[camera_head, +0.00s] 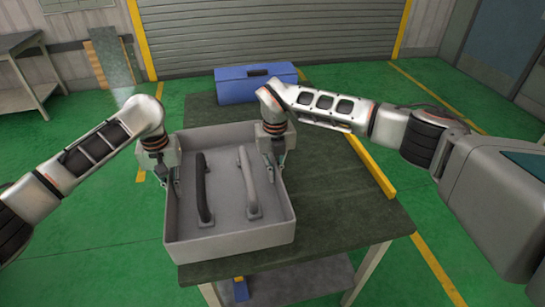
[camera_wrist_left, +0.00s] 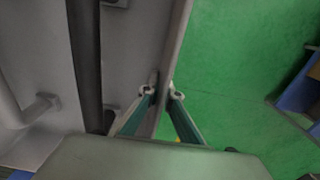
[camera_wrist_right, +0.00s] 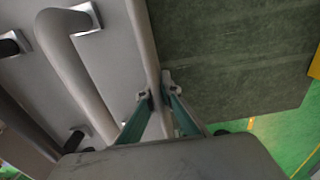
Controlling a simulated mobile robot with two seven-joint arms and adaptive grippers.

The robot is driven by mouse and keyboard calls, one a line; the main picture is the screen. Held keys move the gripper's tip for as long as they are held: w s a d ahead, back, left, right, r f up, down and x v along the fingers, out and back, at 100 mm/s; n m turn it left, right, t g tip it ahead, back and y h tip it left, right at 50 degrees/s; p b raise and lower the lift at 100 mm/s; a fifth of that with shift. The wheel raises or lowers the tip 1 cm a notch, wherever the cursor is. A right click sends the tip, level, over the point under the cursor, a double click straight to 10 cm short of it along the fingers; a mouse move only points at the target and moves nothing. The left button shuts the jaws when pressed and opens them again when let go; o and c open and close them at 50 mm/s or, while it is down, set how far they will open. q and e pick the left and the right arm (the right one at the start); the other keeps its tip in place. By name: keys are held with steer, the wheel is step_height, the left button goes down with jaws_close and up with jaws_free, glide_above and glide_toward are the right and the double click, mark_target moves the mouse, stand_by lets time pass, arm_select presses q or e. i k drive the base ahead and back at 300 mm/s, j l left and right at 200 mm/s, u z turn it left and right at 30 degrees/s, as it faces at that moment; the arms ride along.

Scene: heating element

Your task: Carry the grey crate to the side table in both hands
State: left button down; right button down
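The grey crate (camera_head: 228,240) is an open tray standing level on a dark-topped table (camera_head: 345,210). My left gripper (camera_head: 172,180) points down at its left wall; in the left wrist view its fingertips (camera_wrist_left: 160,91) lie close on both sides of the wall (camera_wrist_left: 177,40). My right gripper (camera_head: 273,168) is at the right wall; in the right wrist view its fingertips (camera_wrist_right: 156,88) pinch the wall (camera_wrist_right: 145,35). Both look shut on the crate. Inside lie a black handle-shaped bar (camera_head: 202,190) and a grey one (camera_head: 247,185).
A blue case (camera_head: 255,86) stands on the table behind the crate. Another grey table (camera_head: 18,42) is at the far left; I cannot tell whether it is the side table. Green floor (camera_head: 95,200) lies open left of the crate. A yellow bar (camera_head: 370,165) runs along the table's right.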

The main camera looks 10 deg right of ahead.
mark_target(291, 161)
steer(key=i+l, duration=0.15)
steer(key=l, duration=0.25)
steer(key=i+l, duration=0.15)
steer(key=l, duration=0.25)
steer(key=i+l, duration=0.2)
steer(key=l, duration=0.2)
